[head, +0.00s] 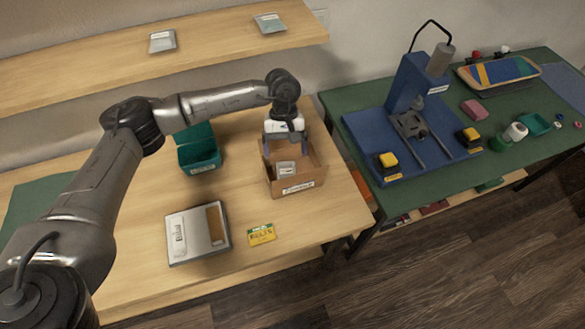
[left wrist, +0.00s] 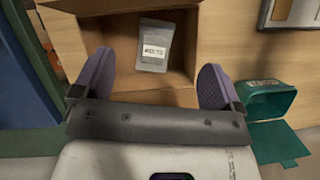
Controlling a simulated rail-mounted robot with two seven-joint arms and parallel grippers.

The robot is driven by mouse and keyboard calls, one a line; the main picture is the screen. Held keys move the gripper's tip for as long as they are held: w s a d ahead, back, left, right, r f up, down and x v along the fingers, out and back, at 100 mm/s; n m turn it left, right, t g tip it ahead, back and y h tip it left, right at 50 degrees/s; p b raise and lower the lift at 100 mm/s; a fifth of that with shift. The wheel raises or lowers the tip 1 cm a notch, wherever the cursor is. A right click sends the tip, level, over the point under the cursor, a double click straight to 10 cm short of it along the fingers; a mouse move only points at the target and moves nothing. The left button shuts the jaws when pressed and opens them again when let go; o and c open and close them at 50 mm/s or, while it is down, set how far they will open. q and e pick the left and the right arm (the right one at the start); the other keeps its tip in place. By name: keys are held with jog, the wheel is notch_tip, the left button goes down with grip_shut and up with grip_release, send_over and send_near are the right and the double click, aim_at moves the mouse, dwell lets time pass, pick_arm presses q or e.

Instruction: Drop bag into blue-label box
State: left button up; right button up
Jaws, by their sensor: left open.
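A small silver-grey bag (head: 285,168) with a white label lies on the floor of an open cardboard box (head: 310,180). The box stands on the wooden table and has a white label with dark writing on its front; I cannot make out any blue on it. My left gripper (head: 285,148) is over the rear part of the box, fingers pointing down. In the left wrist view the purple fingers (left wrist: 156,76) are spread wide with nothing between them, and the bag (left wrist: 154,46) lies apart from them, inside the box (left wrist: 150,97). My right gripper is not in view.
A teal open bin (head: 198,158) stands left of the box. A grey case (head: 182,238) and a yellow card (head: 262,234) lie in front. Two more silver bags (head: 162,41) (head: 270,22) lie on the shelf above. A blue press fixture (head: 415,125) stands on the green table at right.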

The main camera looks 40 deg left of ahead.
pick_arm(q)
jog(key=v, duration=1.3)
jog(key=shift+r+p, duration=0.15)
jog(key=shift+p, duration=0.15)
jog(key=shift+w+a, duration=0.1)
jog(key=shift+a, duration=0.05)
